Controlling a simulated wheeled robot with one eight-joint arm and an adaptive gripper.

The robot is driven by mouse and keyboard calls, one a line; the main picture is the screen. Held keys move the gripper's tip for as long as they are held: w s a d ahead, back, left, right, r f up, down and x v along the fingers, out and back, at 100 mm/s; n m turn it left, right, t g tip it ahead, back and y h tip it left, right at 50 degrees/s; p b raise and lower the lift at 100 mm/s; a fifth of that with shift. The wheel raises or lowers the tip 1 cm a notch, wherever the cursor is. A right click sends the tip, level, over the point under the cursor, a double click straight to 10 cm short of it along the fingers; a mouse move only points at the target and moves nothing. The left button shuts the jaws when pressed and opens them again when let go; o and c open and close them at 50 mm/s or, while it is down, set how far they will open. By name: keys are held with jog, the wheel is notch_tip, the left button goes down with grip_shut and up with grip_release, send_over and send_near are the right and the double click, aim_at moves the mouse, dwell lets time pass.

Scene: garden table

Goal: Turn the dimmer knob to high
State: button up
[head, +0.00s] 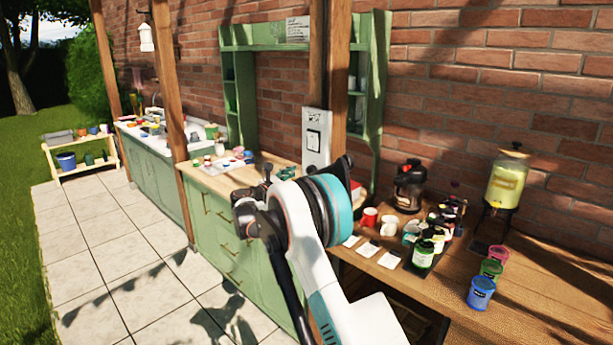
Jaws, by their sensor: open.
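A pale switch plate (317,150) is fixed upright on a wooden post, with a small label at its top and a dark-edged rocker switch (314,141) in its middle. The lower part of the plate is partly covered by my arm, and I cannot make out the dimmer knob or its setting. My gripper (278,176) shows as dark parts beside my white and teal wrist, in front of the post and below left of the switch. It is open and seems empty. I cannot tell how far it is from the plate.
A wooden counter on the right holds bottles, mugs, cards, a dark coffee maker (409,186), a drink dispenser (506,182) and coloured cups (481,293). Green cabinets (221,232) and a second post (170,125) stand to the left. The tiled patio (110,262) is clear.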

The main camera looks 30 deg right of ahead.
aim_at(308, 173)
jog(key=shift+x, duration=2.55)
jog(key=c, duration=1.1)
